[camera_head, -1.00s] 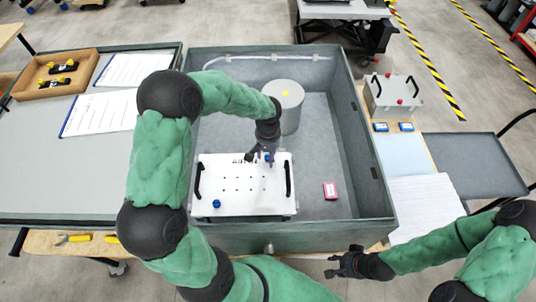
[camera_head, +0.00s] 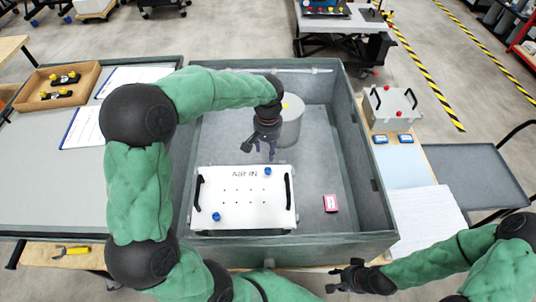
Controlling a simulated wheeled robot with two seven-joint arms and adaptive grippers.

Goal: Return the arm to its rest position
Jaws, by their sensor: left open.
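My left arm (camera_head: 150,165), in green sleeves, reaches in from the left over the grey bin. My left gripper (camera_head: 261,155) hangs open and empty above the far edge of the white panel, apart from it. The white panel (camera_head: 244,205) is marked AIR IN and lies in the bin. It has two black handles and two blue knobs (camera_head: 268,171), one at top right and one at bottom left (camera_head: 216,217). My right gripper (camera_head: 340,279) is at the bottom, in front of the bin; its fingers are too small to read.
The grey bin (camera_head: 378,226) has high walls around the panel.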

